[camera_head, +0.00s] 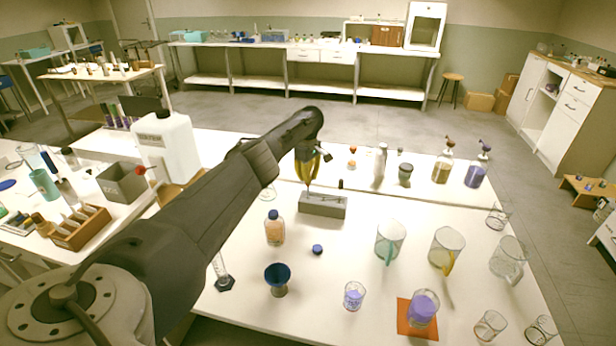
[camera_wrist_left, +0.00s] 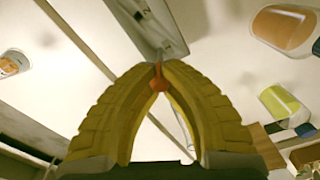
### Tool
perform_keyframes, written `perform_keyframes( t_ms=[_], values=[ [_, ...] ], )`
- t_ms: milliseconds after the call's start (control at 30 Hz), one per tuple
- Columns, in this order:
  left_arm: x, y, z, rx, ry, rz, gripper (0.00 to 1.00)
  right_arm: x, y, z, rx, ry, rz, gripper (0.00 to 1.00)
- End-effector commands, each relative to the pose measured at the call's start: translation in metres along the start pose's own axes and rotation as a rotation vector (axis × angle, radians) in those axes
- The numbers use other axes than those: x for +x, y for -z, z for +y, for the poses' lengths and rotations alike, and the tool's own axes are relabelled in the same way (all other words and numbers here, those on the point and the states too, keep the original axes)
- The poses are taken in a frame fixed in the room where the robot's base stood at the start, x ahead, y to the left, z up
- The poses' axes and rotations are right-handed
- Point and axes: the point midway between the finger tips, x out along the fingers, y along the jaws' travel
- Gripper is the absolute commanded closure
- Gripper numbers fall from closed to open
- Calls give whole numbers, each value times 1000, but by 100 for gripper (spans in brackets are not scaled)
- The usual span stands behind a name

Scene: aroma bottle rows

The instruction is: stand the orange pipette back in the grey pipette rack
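The grey pipette rack (camera_head: 322,205) is a low block on the white table, just below my left gripper (camera_head: 310,181). It also shows in the left wrist view (camera_wrist_left: 135,24), with small holes along its top. The left gripper's yellow fingers meet at their tips in the wrist view (camera_wrist_left: 158,72), shut on the orange pipette (camera_wrist_left: 155,83). Its orange bulb shows between the fingers, and its thin stem points toward the rack. The fingers hide part of the pipette, and I cannot tell whether its tip is inside a hole. The right gripper is not in view.
Several glass beakers (camera_head: 390,240) stand to the right. A white jug (camera_head: 168,145) is at the left.

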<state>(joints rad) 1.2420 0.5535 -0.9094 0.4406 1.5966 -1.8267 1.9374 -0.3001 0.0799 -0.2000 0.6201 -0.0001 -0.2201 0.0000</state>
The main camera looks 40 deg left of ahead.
Motion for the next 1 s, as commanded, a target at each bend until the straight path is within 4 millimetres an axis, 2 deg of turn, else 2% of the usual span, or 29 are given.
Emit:
perform_keyframes(
  t_ms=[200,233,433,467,767,1000],
  values=[
    [0,0,0,0,0,0,100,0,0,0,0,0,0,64],
    [0,0,0,0,0,0,92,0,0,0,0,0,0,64],
    [0,0,0,-1,0,0,68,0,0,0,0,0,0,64],
    [0,0,0,-1,0,0,67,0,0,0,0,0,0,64],
    [-2,0,0,-1,0,0,67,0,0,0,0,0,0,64],
    [-13,0,0,-1,-1,-1,67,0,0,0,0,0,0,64]
  ],
)
